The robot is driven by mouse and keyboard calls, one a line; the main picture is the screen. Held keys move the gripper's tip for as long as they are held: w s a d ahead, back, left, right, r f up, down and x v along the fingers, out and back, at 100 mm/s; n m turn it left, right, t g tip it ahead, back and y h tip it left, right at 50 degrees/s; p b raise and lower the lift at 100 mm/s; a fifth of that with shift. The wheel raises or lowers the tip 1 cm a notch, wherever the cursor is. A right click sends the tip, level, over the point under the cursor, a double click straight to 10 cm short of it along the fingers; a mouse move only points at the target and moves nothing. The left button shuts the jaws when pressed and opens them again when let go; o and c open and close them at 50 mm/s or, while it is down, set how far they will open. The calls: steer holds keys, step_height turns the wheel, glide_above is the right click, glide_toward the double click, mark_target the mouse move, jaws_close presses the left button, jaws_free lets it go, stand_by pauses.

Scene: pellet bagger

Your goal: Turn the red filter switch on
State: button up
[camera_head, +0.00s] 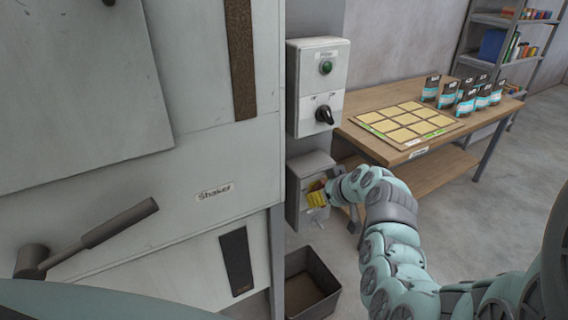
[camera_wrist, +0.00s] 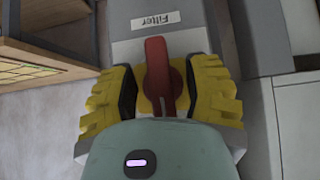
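The red filter switch (camera_wrist: 157,70) shows in the wrist view, on a grey box (camera_wrist: 190,42) with a label reading "Filter" (camera_wrist: 155,20). Its long handle runs roughly along the line between label and gripper. My gripper (camera_wrist: 165,95) has its yellow fingers on both sides of the switch, with a small gap visible on each side, so it looks open around it. In the head view my gripper (camera_head: 322,194) is in front of the lower grey box (camera_head: 311,165), and it hides the red switch there.
Above is a control box (camera_head: 318,87) with a green button (camera_head: 326,67) and a black knob (camera_head: 324,115). A wooden table (camera_head: 440,150) with bags (camera_head: 465,100) stands to the right. A dark bin (camera_head: 312,285) stands below. The large machine panel (camera_head: 200,160) is at left.

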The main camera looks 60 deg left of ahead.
steer(key=shift+r, duration=0.1)
steer(key=v, duration=1.1)
steer(key=shift+d+r, duration=0.25)
steer(key=shift+d, duration=0.05)
stand_by(0.7)
